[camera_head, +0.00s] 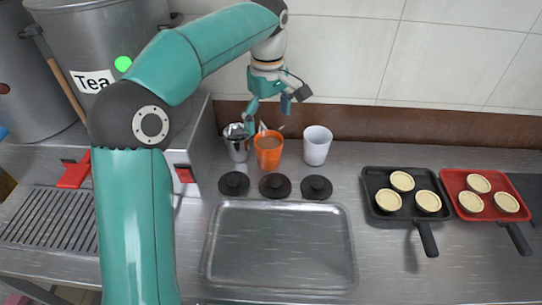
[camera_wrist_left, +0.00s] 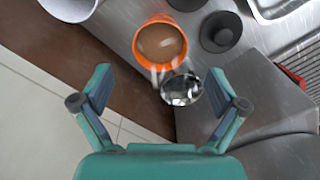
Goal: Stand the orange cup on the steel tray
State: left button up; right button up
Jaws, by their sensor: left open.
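The orange cup (camera_head: 268,152) stands upright on the counter between a steel cup and a white cup, with brown liquid in it. My left gripper (camera_head: 268,116) is open above and just behind it in the head view. In the left wrist view the orange cup (camera_wrist_left: 160,42) lies beyond the open fingertips (camera_wrist_left: 160,88), apart from both fingers. The steel cup (camera_wrist_left: 181,88) shows between the fingers there, touching or close to the orange cup. The steel tray (camera_head: 280,247) lies flat and empty at the front of the counter. My right gripper is not in view.
The steel cup (camera_head: 237,142) and white cup (camera_head: 317,145) flank the orange cup. Several black lids, one in the middle (camera_head: 275,186), lie between cups and tray. Black (camera_head: 402,224) and red (camera_head: 484,216) pans with tarts are at right. A pot marked Tea (camera_head: 95,45) stands at left.

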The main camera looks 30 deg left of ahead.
aim_at(269, 152)
pick_arm(q)
notch_tip(269, 152, down, 10)
jog(key=shift+f+b, duration=0.15)
jog(key=shift+b, duration=0.4)
jog(key=shift+w, duration=0.1)
jog(key=c, duration=1.4)
jog(key=shift+c, duration=0.2)
